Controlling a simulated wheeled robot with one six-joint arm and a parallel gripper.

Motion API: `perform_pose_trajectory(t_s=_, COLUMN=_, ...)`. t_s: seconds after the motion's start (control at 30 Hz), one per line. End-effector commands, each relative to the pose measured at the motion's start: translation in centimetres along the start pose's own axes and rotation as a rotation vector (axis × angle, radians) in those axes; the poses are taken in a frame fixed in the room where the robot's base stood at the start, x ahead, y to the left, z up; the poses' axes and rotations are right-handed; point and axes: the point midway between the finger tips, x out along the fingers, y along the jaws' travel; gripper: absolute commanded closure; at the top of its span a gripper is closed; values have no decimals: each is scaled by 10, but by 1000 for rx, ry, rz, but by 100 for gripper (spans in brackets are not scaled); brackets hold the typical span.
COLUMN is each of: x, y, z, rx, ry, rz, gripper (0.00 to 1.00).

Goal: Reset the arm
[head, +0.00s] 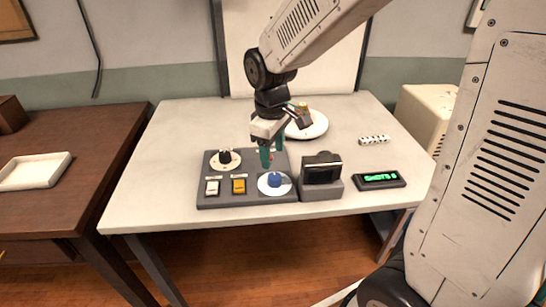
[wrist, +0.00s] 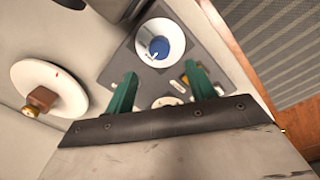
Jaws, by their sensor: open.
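My gripper (head: 272,155) hangs at the end of my arm above the back part of a dark grey control panel (head: 250,198) on the white table. Its two green fingers are apart with nothing between them, and they also show in the wrist view (wrist: 162,92). The panel has a blue knob (head: 275,181) on a white dial, a black knob (head: 225,156) on a cream dial, a white switch (head: 212,188) and a yellow switch (head: 239,186). In the wrist view the blue knob (wrist: 159,47) lies beyond the fingertips, apart from them.
A black device on a grey block (head: 321,172) and a green-lit display (head: 379,180) stand right of the panel. Behind are a round white plate (head: 312,130) and a patterned bar (head: 374,140). A brown table with a white tray (head: 34,171) is at left. The white table's left part is clear.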

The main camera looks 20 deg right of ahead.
Motion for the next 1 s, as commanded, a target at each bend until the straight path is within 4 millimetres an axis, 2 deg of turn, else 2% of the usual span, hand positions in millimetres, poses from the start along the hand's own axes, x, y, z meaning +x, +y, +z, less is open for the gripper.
perform_pose_trajectory(t_s=0.4, x=0, y=0, z=0, rx=1, ry=0, rz=0, gripper=45)
perform_pose_trajectory(t_s=0.53, x=-11, y=-3, z=9, rx=31, ry=6, rz=2, gripper=45)
perform_pose_trajectory(t_s=0.67, x=-37, y=-13, z=37, rx=125, ry=22, rz=7, gripper=45)
perform_pose_trajectory(t_s=0.8, x=-69, y=-33, z=80, rx=270, ry=42, rz=9, gripper=45)
perform_pose_trajectory(t_s=1.0, x=-97, y=-67, z=140, rx=474, ry=69, rz=4, gripper=45)
